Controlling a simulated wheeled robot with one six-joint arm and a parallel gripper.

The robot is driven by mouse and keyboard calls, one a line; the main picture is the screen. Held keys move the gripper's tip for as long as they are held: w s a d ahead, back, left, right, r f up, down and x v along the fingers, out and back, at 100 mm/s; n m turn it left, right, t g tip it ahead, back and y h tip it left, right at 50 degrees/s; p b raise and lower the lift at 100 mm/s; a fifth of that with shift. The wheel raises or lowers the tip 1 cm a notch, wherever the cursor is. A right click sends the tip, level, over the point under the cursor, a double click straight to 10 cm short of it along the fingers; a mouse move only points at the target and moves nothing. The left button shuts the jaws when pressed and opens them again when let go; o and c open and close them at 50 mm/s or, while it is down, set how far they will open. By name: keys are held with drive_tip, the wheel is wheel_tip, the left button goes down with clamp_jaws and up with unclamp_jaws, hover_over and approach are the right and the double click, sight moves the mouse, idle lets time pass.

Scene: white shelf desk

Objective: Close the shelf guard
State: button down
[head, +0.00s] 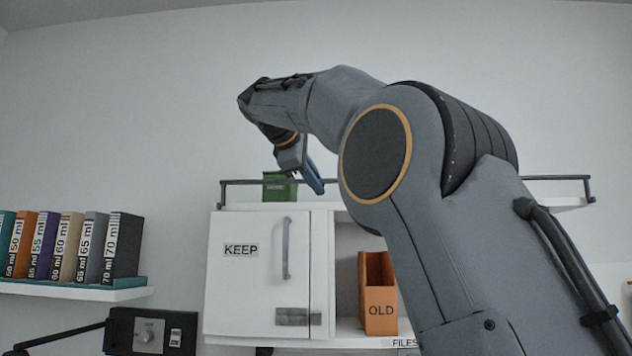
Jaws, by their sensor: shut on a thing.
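The shelf guard (243,182) looks like a dark rail along the top front of the white shelf unit. Its left end post stands above the cabinet, and its right end (560,178) shows past my arm. My arm hides the middle of it. My gripper (318,188) points down at the rail, just right of a green box. Its blue fingers overlap the rail and look shut on it. The exact contact is too small to see.
The green box (279,187) stands on the shelf top behind the rail. Below are a white door marked KEEP (255,275) with a grey handle, and an orange OLD holder (378,300). Several binders (75,245) stand on a side shelf (90,292) at left.

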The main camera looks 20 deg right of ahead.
drive_tip(key=shift+w+d+r+g, duration=0.1)
drive_tip(key=shift+w+r+g, duration=0.15)
drive_tip(key=shift+g, duration=0.15)
idle(0.5)
drive_tip(key=c, duration=1.8)
unclamp_jaws()
drive_tip(key=shift+s, duration=0.1)
drive_tip(key=shift+c, duration=0.2)
drive_tip(key=shift+f, duration=0.1)
drive_tip(key=shift+v, duration=3.85)
